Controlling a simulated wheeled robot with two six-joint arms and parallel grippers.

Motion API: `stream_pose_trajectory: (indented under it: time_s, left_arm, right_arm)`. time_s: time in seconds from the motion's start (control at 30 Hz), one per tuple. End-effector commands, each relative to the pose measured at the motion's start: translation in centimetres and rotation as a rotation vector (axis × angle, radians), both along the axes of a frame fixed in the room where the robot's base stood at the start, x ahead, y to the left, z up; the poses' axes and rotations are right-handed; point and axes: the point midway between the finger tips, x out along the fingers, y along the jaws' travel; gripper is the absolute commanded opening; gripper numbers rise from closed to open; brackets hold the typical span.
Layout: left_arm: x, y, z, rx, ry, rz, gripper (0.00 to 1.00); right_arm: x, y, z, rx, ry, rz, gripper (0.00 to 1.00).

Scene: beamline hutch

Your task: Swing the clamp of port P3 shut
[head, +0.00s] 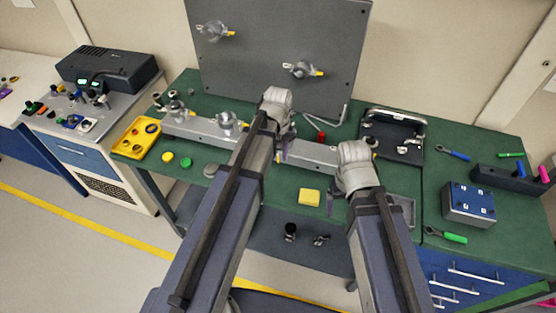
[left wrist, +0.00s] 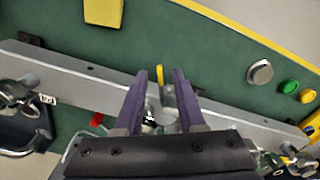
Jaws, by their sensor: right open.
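The grey beam (head: 308,154) lies along the green bench and carries several port fittings with clamps. No port label is readable, so I cannot tell which is P3. My left gripper (head: 283,152) is over the beam's middle and hides the fitting there. In the left wrist view its purple fingers (left wrist: 162,98) are apart, with a metal fitting (left wrist: 152,117) and a yellow-tipped lever (left wrist: 161,76) between and just beyond them. I cannot tell whether they touch. My right gripper (head: 334,200) is open at the beam's front, partly hidden by its own wrist.
Two more clamp fittings (head: 229,119) (head: 175,105) stand on the beam's left part. A grey upright panel (head: 260,60) behind carries two others. A yellow block (head: 309,197) lies in front of the beam. A blue box (head: 468,203) and wrenches are at right.

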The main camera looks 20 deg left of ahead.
Motion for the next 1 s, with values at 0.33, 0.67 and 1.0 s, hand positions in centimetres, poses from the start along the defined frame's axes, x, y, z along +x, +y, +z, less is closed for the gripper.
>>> stream_pose_trajectory:
  time_s: [0.33,0.67,1.0]
  left_arm:
    - [0.0,0.0,-0.21,0.0,0.0,0.0,0.33]
    - [0.0,0.0,-0.21,0.0,0.0,0.0,0.0]
    - [-0.01,0.01,-0.21,0.0,0.0,0.0,0.0]
  right_arm:
    - [0.0,0.0,-0.2,0.0,0.0,0.001,0.91]
    - [0.0,0.0,-0.21,0.0,0.0,0.001,0.91]
    - [0.0,0.0,-0.21,0.0,0.0,0.001,0.91]
